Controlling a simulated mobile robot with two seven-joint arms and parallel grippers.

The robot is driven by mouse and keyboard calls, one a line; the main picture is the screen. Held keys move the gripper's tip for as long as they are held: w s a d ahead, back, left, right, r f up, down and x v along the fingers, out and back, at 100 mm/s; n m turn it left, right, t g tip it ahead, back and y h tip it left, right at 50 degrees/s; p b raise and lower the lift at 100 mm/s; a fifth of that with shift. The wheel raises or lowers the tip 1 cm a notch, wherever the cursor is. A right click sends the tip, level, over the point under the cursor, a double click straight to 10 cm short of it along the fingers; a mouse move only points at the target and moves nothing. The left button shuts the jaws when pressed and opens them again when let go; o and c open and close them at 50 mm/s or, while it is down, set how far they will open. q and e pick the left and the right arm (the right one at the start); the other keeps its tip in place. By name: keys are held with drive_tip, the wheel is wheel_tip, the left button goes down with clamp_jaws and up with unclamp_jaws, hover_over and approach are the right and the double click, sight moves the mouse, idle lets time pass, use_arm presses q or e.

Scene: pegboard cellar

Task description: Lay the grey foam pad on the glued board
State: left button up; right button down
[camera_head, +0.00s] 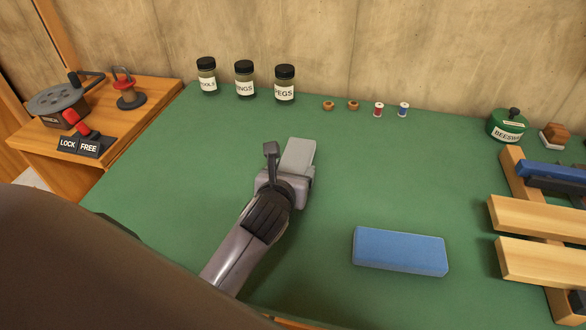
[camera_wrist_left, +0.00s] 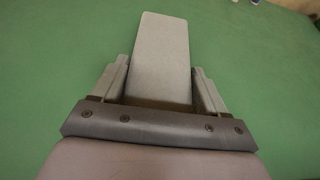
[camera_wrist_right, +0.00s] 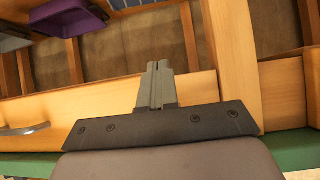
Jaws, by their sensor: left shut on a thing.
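My left gripper (camera_head: 293,177) is shut on the grey foam pad (camera_head: 299,154), over the middle of the green table top. In the left wrist view the pad (camera_wrist_left: 160,55) sticks out beyond the two fingers (camera_wrist_left: 162,88), which press on its sides. How high it is above the table is hard to tell. I cannot make out a glued board; pale wooden boards (camera_head: 545,219) lie at the right edge, with no glue visible. My right gripper (camera_wrist_right: 158,84) shows only in its own wrist view, shut with nothing between its fingers.
A blue block (camera_head: 400,251) lies on the green table top (camera_head: 390,180) at front right. Labelled jars (camera_head: 244,80), spools (camera_head: 378,109) and a green beeswax tin (camera_head: 506,125) line the back. A wooden side stand (camera_head: 140,97) with a lock lever (camera_head: 83,132) is at left.

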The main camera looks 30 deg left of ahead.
sight(292, 171)
use_arm(q)
wheel_tip(292, 171, up, 20)
drive_tip(key=p, duration=0.5)
drive_tip(key=shift+s+f, duration=0.1)
drive_tip(key=shift+f, duration=0.05)
drive_tip(key=s+d+f+m+h, duration=0.2)
drive_tip(key=s+f+m+h, duration=0.1)
drive_tip(key=s+f, duration=0.4)
drive_tip(key=shift+s+d+f+t, duration=0.3)
drive_tip(key=shift+d+f, duration=0.05)
idle(0.8)
